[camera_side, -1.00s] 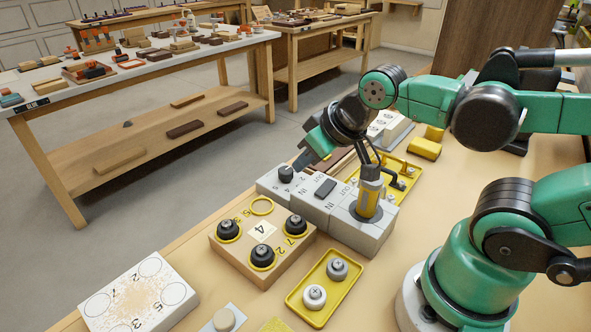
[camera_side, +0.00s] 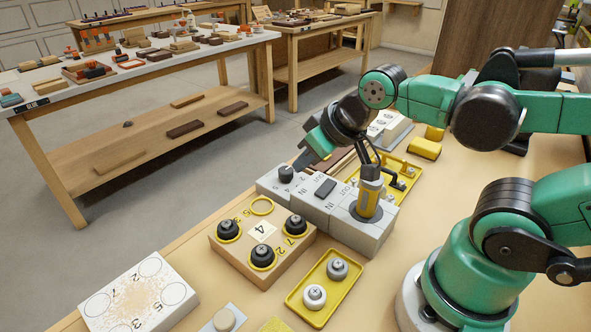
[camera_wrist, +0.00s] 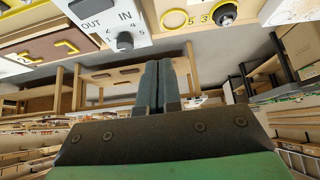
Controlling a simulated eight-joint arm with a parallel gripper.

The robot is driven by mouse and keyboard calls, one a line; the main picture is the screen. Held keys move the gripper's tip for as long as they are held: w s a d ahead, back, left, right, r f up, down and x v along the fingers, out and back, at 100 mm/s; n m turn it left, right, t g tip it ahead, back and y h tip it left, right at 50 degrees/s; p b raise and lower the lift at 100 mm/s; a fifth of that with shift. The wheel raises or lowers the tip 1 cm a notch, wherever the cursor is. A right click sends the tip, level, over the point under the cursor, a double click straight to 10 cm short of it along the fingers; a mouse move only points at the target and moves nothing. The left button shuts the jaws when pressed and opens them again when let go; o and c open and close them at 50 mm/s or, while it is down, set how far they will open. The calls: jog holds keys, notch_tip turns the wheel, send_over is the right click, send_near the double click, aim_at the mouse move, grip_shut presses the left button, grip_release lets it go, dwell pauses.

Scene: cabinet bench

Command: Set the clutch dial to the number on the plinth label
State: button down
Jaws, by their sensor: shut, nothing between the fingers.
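The clutch dial (camera_side: 286,173) is a dark round knob on the end of a grey block (camera_side: 270,187), with small numbers around it. In the wrist view the dial (camera_wrist: 124,41) shows above and left of my fingertips, with numbers printed around it; its exact setting is too small to read. The plinth (camera_side: 240,254) is a wooden block, and its white label (camera_side: 262,230) reads 4. My gripper (camera_side: 300,162) is shut and empty beside the dial, close to it; I cannot tell whether it touches. In the wrist view my gripper's fingers (camera_wrist: 159,64) are together.
Black knobs (camera_side: 262,257) sit on the plinth beside an empty yellow ring (camera_side: 262,206). A yellow-and-grey upright tool (camera_side: 368,199) stands on the grey blocks. A white numbered board (camera_side: 137,300) lies at front left.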

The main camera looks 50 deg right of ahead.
jog(key=c, duration=1.5)
grip_release()
jog(key=o, duration=0.8)
jog(key=shift+w+d+r, duration=0.15)
jog(key=shift+w, duration=0.1)
jog(key=shift+c, duration=0.2)
jog(key=o, duration=0.3)
jog(key=w+d+n+g, duration=0.1)
jog(key=n, duration=0.1)
jog(key=w+d+n+g, duration=0.1)
jog(key=w, duration=0.1)
jog(key=w+n+g, duration=0.1)
jog(key=w+n, duration=0.1)
jog(key=shift+d+n+g, duration=0.3)
jog(key=shift+d+g, duration=0.1)
jog(key=n+g, duration=0.3)
jog(key=n, duration=0.2)
send_over(286, 170)
jog(key=f, duration=0.3)
jog(key=shift+s+a+f, duration=0.15)
jog(key=shift+a+f, duration=0.05)
jog(key=shift+f, duration=0.2)
jog(key=shift+w+d+f+n, duration=0.2)
jog(key=shift+d+f+n, duration=0.1)
jog(key=shift+f, duration=2.95)
